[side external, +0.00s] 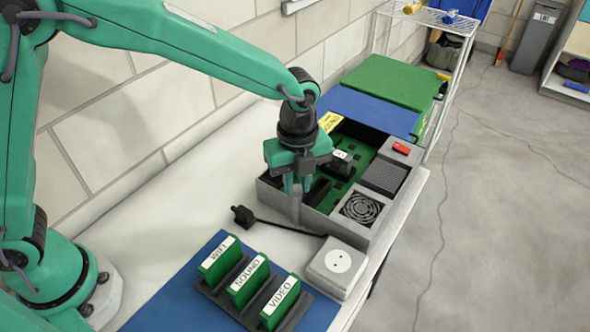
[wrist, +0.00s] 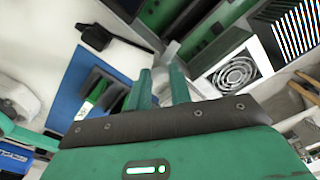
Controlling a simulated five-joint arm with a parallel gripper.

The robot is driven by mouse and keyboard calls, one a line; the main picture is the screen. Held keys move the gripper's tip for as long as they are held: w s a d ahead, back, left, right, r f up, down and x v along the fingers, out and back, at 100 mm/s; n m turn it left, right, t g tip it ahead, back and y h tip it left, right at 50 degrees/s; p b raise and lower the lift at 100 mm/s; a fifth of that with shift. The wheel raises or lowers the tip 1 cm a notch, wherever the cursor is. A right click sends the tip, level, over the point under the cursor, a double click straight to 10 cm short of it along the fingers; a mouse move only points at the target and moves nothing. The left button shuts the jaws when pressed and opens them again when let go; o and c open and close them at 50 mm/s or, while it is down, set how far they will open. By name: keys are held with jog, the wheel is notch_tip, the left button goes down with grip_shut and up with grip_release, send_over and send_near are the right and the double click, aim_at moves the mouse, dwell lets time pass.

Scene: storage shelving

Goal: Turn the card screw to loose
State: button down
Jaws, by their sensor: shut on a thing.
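The open grey computer case (side external: 362,236) holds a green circuit board (side external: 325,192), a fan and a vented block; its fan also shows in the wrist view (wrist: 234,76). My gripper (side external: 297,188) points down at the case's near left wall. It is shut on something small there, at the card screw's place. The fingers hide most of it, so I cannot tell the screw's shape or how far it is turned. In the wrist view the two fingers (wrist: 162,74) reach to the case's edge, with a pale grey part by their tips.
Green cards marked WIFI (side external: 219,261), SOUND (side external: 250,281) and VIDEO (side external: 281,302) stand in a dark rack on a blue mat (side external: 170,310). A white socket box (side external: 337,268) and black plug (side external: 243,216) lie near the case. The white bench behind is clear.

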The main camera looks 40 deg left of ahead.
jog(key=n, duration=1.1)
jog(key=shift+n, duration=0.3)
jog(key=n, duration=0.4)
jog(key=c, duration=1.3)
grip_release()
jog(key=shift+r, duration=0.15)
